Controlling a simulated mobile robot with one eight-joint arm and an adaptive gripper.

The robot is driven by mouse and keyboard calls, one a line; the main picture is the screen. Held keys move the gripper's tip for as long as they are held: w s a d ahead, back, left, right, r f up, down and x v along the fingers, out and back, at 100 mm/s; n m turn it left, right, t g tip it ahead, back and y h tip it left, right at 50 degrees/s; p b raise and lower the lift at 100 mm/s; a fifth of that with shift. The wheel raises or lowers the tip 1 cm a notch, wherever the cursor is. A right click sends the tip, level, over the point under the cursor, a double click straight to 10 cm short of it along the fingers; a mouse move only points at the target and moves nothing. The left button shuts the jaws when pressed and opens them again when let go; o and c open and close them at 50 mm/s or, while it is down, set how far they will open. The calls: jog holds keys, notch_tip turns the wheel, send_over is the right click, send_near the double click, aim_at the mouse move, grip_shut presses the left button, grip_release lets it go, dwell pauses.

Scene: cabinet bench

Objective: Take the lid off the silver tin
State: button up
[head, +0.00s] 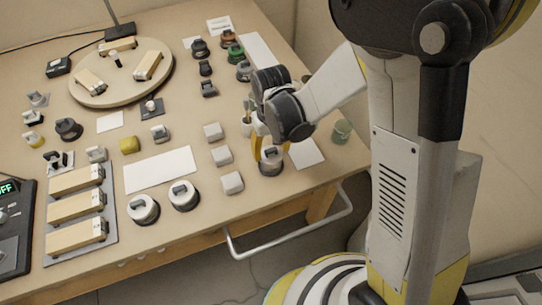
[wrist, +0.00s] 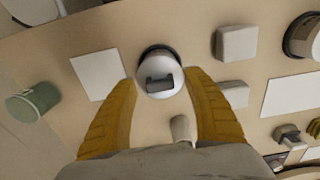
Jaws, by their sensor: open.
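The silver tin (head: 271,167) stands near the front right of the bench, mostly below my gripper in the head view. In the wrist view its round pale lid (wrist: 147,88) with a dark grey block handle on top sits on the tin, with a dark rim around it. My gripper (wrist: 161,80) is open, and its two yellow fingers lie on either side of the lid in that view. A narrow gap shows beside the lid on each side. I cannot tell how high the fingertips are over it. In the head view my gripper (head: 270,146) reaches down from above.
Two similar lidded tins (head: 143,212) (head: 184,202) stand to the left. White blocks (head: 222,155) stand left of the silver tin. A white card (head: 306,154) lies to its right, and a green cup (head: 341,131) is beyond. A pale cylinder (wrist: 182,130) shows between my fingers.

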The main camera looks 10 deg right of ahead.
jog(key=c, duration=0.9)
jog(key=shift+r, duration=0.1)
jog(key=shift+c, duration=0.2)
